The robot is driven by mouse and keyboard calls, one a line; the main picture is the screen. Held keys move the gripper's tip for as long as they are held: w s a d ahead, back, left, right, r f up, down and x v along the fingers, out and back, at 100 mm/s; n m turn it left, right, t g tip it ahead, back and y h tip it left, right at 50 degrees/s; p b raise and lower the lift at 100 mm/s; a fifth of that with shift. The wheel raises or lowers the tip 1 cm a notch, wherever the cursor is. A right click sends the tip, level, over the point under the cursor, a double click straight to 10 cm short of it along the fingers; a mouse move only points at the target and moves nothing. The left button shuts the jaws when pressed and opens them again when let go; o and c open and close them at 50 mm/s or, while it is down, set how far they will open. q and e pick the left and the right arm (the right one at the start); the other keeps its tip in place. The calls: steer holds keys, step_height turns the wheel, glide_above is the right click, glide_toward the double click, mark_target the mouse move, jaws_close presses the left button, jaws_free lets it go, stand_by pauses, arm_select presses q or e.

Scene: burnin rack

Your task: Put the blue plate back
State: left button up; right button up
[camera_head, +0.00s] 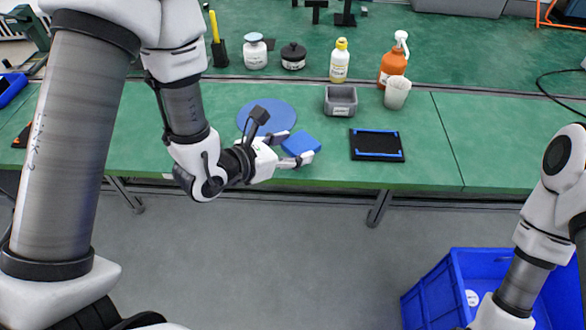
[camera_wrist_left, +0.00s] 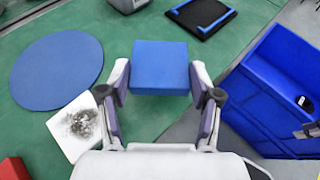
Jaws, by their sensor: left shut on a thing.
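A blue square plate (camera_head: 302,142) is between the fingers of my left gripper (camera_head: 293,149), over the front part of the green bench. In the left wrist view, the plate (camera_wrist_left: 160,65) is seen from above with a fingertip on its left and right sides. My left gripper (camera_wrist_left: 160,80) is shut on it. A black tray with blue edging (camera_head: 377,147) lies to the right of the plate, apart from it; it shows at the top of the left wrist view (camera_wrist_left: 203,14). My right arm is at the lower right, its gripper out of view.
A round blue mat (camera_head: 265,110) lies behind my left gripper. A white square with a dark smudge (camera_wrist_left: 78,125) is beside it. A grey bin (camera_head: 341,108), white cup (camera_head: 396,93) and orange spray bottle (camera_head: 393,64) stand farther back. A blue crate (camera_head: 430,290) stands on the floor.

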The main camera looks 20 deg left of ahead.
mark_target(293, 151)
arm_select(q)
steer(key=shift+w+a+f+b, duration=0.1)
steer(key=shift+w+a+b, duration=0.1)
steer(key=shift+w, duration=0.4)
steer(key=shift+w+a+f+b, duration=0.1)
steer(key=shift+w+b, duration=0.1)
steer(key=shift+w, duration=0.35)
step_height(293, 151, down, 3)
steer(key=shift+w+f+b, duration=0.1)
steer(key=shift+b, duration=0.8)
steer(key=shift+f, duration=0.1)
steer(key=shift+w, duration=0.1)
steer(key=shift+f, duration=0.15)
steer(key=o, duration=1.1)
steer(key=shift+o, duration=0.2)
arm_select(e)
step_height(293, 151, down, 4)
steer(key=shift+r, duration=0.15)
steer(key=shift+r, duration=0.1)
